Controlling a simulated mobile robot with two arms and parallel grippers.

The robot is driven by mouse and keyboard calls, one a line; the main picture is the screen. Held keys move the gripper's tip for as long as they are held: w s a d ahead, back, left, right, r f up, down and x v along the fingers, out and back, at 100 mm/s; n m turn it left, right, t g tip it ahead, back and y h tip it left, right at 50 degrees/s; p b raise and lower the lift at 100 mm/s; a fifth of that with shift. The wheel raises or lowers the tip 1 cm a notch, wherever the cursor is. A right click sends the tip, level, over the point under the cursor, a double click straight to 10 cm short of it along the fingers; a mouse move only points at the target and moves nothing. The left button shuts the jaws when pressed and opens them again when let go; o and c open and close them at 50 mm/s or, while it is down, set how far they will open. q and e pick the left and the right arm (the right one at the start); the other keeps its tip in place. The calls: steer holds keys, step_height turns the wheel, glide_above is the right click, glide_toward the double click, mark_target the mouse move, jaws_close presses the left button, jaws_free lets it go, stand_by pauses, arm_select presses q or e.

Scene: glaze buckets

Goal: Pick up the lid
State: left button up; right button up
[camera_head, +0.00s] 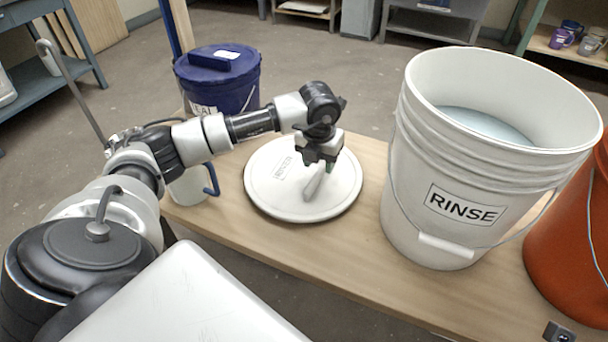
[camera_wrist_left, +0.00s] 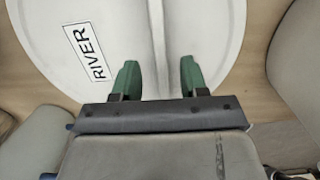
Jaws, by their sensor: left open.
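I cannot tell whether the fingers touch the handle. My right gripper is not in view.
A white RINSE bucket (camera_head: 410,190) holding liquid stands right of the lid on the table (camera_head: 255,240). An orange bucket (camera_head: 570,240) is farther right. A blue lidded bucket (camera_head: 240,88) stands behind left, and a white mug-like container with a blue handle (camera_head: 187,190) stands left.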

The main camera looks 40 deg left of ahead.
mark_target(320, 169)
arm_select(q)
steer(key=shift+w+f+b, duration=0.15)
steer(key=shift+f+b, duration=0.2)
steer(key=shift+f, duration=1.1)
steer(key=shift+f, duration=0.15)
jaws_close()
